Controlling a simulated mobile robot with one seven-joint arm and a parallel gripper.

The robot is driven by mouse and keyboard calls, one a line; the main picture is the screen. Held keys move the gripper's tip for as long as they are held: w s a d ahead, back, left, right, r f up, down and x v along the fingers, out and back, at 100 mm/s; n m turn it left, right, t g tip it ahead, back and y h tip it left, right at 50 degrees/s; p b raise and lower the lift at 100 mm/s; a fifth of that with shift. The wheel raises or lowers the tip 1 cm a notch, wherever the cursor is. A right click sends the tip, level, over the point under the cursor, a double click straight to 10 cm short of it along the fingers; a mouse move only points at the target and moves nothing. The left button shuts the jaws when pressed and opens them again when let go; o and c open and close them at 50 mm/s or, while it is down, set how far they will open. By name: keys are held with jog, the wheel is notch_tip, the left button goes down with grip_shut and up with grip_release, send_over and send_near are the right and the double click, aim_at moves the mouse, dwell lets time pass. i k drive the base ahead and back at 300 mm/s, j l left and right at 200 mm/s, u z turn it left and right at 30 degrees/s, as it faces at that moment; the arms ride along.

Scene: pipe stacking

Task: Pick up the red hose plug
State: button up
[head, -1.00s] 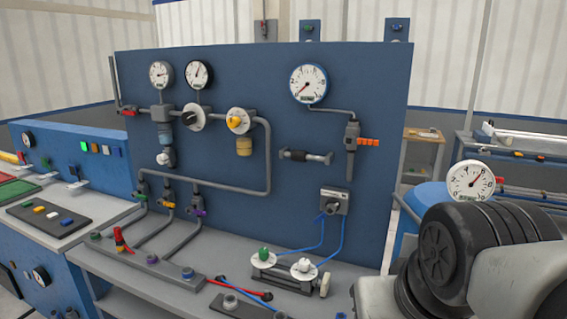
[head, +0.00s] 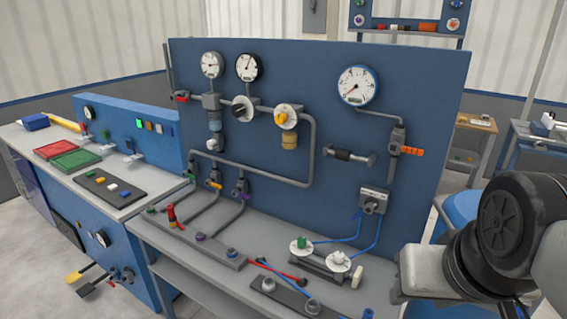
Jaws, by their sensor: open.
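A small upright red piece (head: 172,216) stands at the left end of the grey manifold bar on the bench, and it looks like a plug or valve handle. A thin red hose (head: 270,269) lies on the bench further right and ends in a small dark red fitting (head: 301,281). I cannot tell for sure which of these is the red hose plug. Only links of my arm show at the right edge, well apart from both. My gripper's fingers are not in view.
A blue panel (head: 350,110) with gauges and pipes rises behind the bench. A clamp with green and white knobs (head: 322,262) and blue hoses stands on the bench. A side bench at left holds red and green trays (head: 75,158). Floor at lower left is mostly clear.

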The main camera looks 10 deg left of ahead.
aim_at(172, 217)
jog(key=k+u, duration=0.1)
jog(key=u, duration=1.15)
jog(key=z, duration=0.45)
jog(key=i+j+z, duration=0.1)
jog(key=z, duration=0.35)
jog(key=i+j+z, duration=0.1)
jog(key=j+z, duration=0.45)
jog(key=z, duration=0.3)
jog(key=j+z, duration=0.25)
jog(key=j, duration=0.3)
jog(key=j+z, duration=0.25)
jog(key=j, duration=0.95)
jog(key=k+j+z, duration=0.1)
jog(key=j, duration=0.5)
jog(key=k+j, duration=0.1)
jog(key=j, duration=0.45)
jog(key=j+z, duration=0.1)
jog(key=j, duration=0.5)
jog(key=k, duration=0.05)
